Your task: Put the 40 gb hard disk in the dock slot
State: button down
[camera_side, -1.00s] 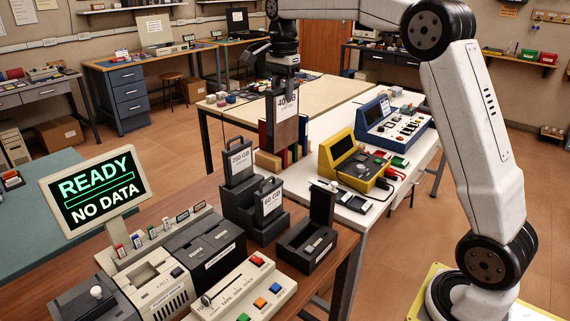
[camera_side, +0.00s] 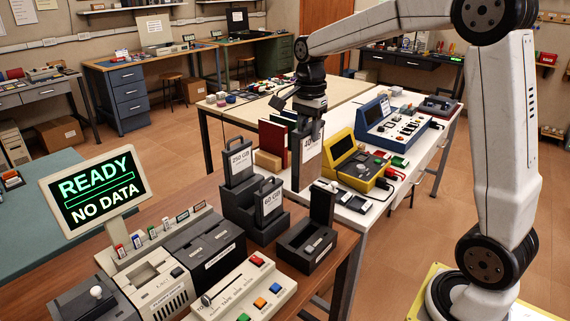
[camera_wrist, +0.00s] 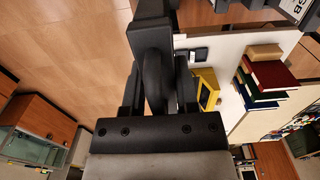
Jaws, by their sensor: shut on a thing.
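My gripper (camera_side: 311,128) is shut on the 40 GB hard disk (camera_side: 309,152) and holds it upright by its top, above the white bench. Its label is partly covered by the fingers. In the wrist view the dark handle (camera_wrist: 156,85) shows between my fingers. The dark dock (camera_side: 296,252), with its tall back plate, stands on the wooden table below and in front of the disk; the disk is apart from it. The 250 GB disk (camera_side: 238,162) and the 60 GB disk (camera_side: 268,202) stand in a dark stepped rack (camera_side: 262,232) left of the dock.
Upright books (camera_side: 272,142) and a wooden block (camera_side: 267,161) stand behind the rack. A yellow device (camera_side: 355,165) and a blue device (camera_side: 388,125) stand on the white bench. A cream panel with buttons (camera_side: 240,292) lies in front of the dock. A screen (camera_side: 92,190) reads READY, NO DATA.

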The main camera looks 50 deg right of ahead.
aim_at(307, 169)
notch_tip(307, 169, down, 10)
jog(key=shift+f, duration=0.35)
jog(key=shift+f, duration=3.55)
dwell(0.8)
jog(key=shift+f, duration=1.95)
jog(key=shift+c, duration=1.4)
grip_release()
